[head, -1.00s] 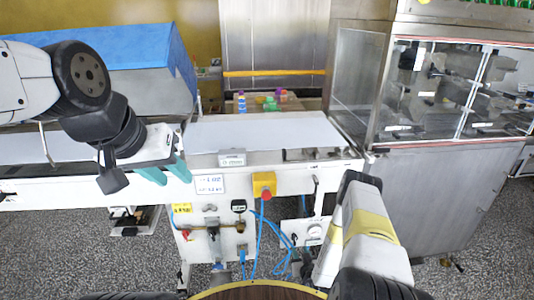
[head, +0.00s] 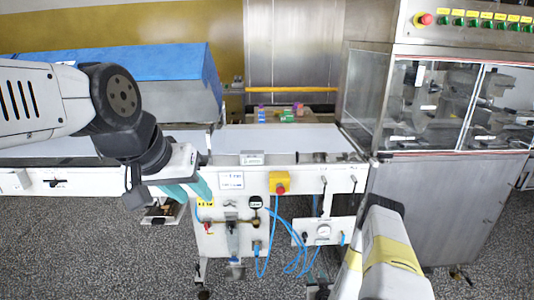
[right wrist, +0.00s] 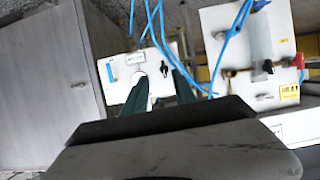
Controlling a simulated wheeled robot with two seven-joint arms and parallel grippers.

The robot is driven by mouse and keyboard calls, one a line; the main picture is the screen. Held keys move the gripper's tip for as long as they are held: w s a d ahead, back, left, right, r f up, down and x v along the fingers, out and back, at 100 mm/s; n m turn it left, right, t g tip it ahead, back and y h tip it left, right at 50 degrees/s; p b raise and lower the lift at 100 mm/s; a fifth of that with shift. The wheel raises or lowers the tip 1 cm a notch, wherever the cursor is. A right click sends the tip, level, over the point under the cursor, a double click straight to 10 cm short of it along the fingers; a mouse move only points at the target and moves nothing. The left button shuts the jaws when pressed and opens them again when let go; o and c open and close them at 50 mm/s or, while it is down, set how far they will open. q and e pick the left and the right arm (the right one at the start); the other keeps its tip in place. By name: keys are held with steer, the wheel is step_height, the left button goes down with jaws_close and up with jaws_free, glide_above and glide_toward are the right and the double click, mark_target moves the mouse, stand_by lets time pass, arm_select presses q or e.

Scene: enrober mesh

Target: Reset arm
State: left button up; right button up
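My left gripper (head: 190,190) has teal fingers and hangs in front of the white conveyor's front rail in the head view. Its fingers are apart, with nothing seen between them. My right arm reaches in at the lower right of the head view, but its fingers do not show there. In the right wrist view my right gripper (right wrist: 160,84) shows two dark green fingers apart, with nothing between them. They point toward a white panel with a gauge and blue hoses.
The white conveyor belt (head: 275,138) runs across the middle. A blue-topped cover (head: 110,70) stands at left. A steel cabinet with windows (head: 430,190) stands at right. A yellow box with a red button (head: 279,183) and blue hoses (head: 268,255) are at the front. Speckled floor is clear at lower left.

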steer(key=w+d+r+n+g, duration=0.1)
steer(key=w+r, duration=0.4)
steer(key=r, duration=0.4)
steer(key=w+d+r+g, duration=0.1)
steer(key=w+r, duration=0.5)
steer(key=r, duration=0.3)
steer(key=s+a+r+g, duration=0.1)
steer(key=s+r+g, duration=0.15)
steer(key=r, duration=1.75)
steer(key=a+v, duration=0.2)
steer(key=v, duration=0.8)
steer(key=a+v, duration=0.2)
steer(key=v, duration=0.9)
steer(key=s+a+r+g+y, duration=0.1)
steer(key=s+r, duration=0.1)
steer(key=s, duration=0.7)
steer(key=s+a+r+m+g, duration=0.1)
steer(key=s+r+g, duration=0.1)
steer(key=s, duration=0.8)
steer(key=shift+a+r+y, duration=0.35)
steer(key=shift+r+y, duration=0.05)
steer(key=shift+o, duration=0.2)
steer(key=shift+w, duration=0.15)
